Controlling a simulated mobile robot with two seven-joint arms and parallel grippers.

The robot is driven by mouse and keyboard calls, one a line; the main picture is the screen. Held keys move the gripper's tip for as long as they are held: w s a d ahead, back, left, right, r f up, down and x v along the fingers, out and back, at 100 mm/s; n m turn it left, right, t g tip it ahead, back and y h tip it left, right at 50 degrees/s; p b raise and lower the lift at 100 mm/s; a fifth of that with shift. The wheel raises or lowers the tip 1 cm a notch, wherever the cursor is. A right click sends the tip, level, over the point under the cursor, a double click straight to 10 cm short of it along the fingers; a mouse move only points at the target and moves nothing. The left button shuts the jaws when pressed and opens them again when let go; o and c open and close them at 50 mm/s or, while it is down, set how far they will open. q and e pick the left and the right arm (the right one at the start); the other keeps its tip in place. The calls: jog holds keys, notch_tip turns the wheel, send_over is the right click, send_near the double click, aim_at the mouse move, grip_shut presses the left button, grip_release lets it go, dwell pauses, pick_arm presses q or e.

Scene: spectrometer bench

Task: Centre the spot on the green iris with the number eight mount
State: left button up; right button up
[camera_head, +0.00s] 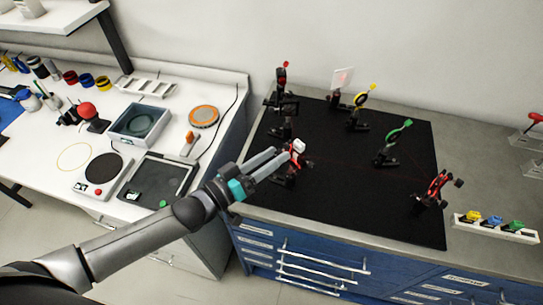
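The green iris (395,140) stands on a post on the black breadboard (340,200), right of its middle. My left gripper (286,154) reaches in from the left, with its fingertips at a small mount with red parts and a white knob (299,146). I cannot tell whether the fingers touch or grip it. Another mount with red parts (435,188) stands near the board's right edge. No mount's number is readable. No light spot can be made out on the green iris. My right gripper is out of view.
A yellow iris (368,88) and a red-marked post (282,75) stand farther back. A white screen (342,77) shows a faint reddish spot. A white holder with coloured pieces (496,228) lies right of the board. The board's front middle is clear.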

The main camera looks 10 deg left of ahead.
pick_arm(q)
jog(key=shift+s, duration=0.1)
dwell(0.3)
jog(key=b+v, duration=0.1)
jog(key=v, duration=1.4)
jog(key=shift+a, duration=0.1)
jog(key=s+a+f+g+y+b, duration=0.2)
jog(key=a+f+y+b, duration=0.15)
jog(key=f, duration=0.95)
jog(key=s+a+f+g+y+b, duration=0.1)
jog(key=a+f+y+b, duration=0.2)
jog(key=f, duration=0.9)
jog(key=s+a+f+g+y+b, duration=0.2)
jog(key=f+y+b, duration=0.15)
jog(key=f, duration=0.95)
jog(key=s+d+f+g+b, duration=0.4)
jog(key=s+f, duration=0.6)
jog(key=s+d+f+m+g+b, duration=0.1)
jog(key=s+d+f+g+b, duration=0.2)
jog(key=s+f, duration=0.7)
jog(key=shift+s+d+f+g+y+b, duration=0.35)
jog(key=shift+f+g+y+b, duration=0.1)
jog(key=shift+g, duration=0.25)
jog(key=shift+w, duration=0.1)
